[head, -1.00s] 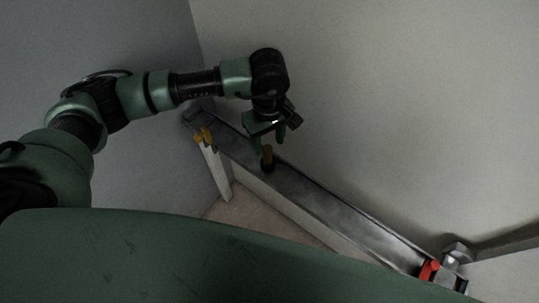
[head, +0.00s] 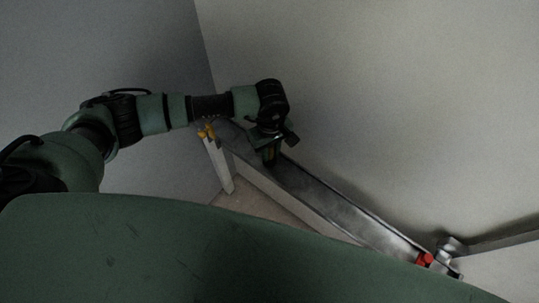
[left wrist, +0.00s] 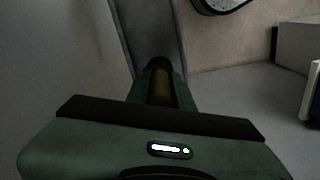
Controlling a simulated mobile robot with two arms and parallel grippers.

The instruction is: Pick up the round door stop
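The round door stop (left wrist: 160,90) is a small brown-yellow post with a dark end. It stands on a long grey metal ledge. My left gripper (head: 270,154) is down over it at the ledge, pointing downward. In the left wrist view the green fingers (left wrist: 160,84) lie along both sides of the post, close against it with no clear gap. The door stop's lower part is mostly hidden by the fingers in the head view. My right gripper is not in view.
The narrow ledge (head: 335,205) runs along the pale wall. A yellow-handled item (head: 207,131) is at its left end and a red object (head: 425,259) at its right end. Walls stand close behind and to the left.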

